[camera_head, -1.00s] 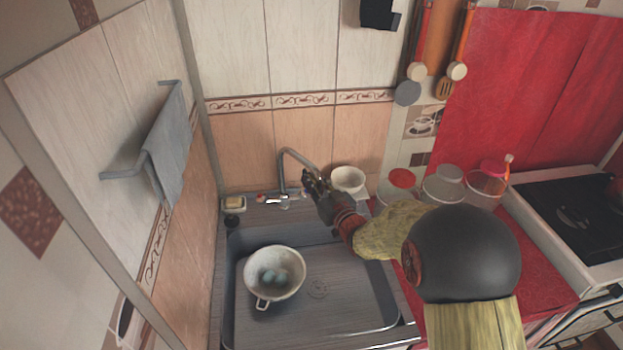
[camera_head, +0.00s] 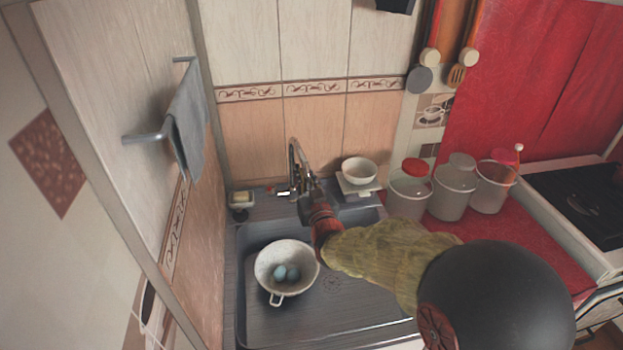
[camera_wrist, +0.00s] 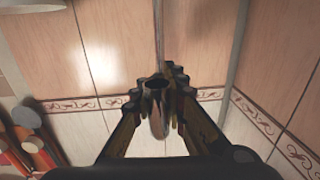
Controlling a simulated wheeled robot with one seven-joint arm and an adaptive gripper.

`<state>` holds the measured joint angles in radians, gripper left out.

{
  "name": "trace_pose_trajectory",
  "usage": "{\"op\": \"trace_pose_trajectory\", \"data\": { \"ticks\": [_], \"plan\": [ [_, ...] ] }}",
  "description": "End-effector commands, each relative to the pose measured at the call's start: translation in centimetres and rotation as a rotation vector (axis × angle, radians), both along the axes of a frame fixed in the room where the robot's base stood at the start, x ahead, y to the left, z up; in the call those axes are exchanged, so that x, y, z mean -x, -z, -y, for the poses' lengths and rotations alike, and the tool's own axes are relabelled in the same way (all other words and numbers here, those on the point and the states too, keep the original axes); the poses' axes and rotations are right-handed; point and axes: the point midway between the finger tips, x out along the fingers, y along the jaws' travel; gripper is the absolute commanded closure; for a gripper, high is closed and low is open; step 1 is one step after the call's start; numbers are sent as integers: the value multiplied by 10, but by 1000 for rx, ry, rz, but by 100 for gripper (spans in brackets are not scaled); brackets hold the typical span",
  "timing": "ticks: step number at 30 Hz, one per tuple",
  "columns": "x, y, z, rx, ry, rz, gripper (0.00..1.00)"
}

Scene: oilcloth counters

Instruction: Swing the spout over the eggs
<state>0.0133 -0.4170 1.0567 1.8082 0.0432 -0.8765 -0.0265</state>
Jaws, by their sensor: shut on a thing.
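The metal spout (camera_head: 298,157) rises from the tap at the back of the sink and points towards the front. My gripper (camera_head: 303,182) is shut on it, and the dark fingers hide part of the spout. In the wrist view the spout's end (camera_wrist: 158,112) sits between the fingers of my gripper (camera_wrist: 160,88). Several pale blue eggs (camera_head: 286,273) lie in a white speckled pan with a handle (camera_head: 267,258), standing in the sink's left part. The spout's end appears behind the pan and slightly right of it; its exact height above is unclear.
The sink (camera_head: 360,318) is otherwise clear. A white bowl (camera_head: 359,168) stands at the back right, with lidded jars (camera_head: 452,193) further right. A soap dish (camera_head: 242,199) is at the back left corner. A towel (camera_head: 188,130) hangs on the left wall.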

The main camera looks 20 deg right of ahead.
Motion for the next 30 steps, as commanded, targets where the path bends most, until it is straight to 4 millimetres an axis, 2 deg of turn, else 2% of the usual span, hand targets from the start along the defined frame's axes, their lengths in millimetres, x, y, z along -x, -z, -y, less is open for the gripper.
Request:
{"op": "trace_pose_trajectory", "data": {
  "ticks": [3, 12, 30],
  "plan": [
    [-1, 1, -15, -1, -3, 3, 100],
    [-6, 0, -35, 2, -3, 2, 100],
    [-8, -3, -40, 2, -2, 4, 100]
  ]
}}
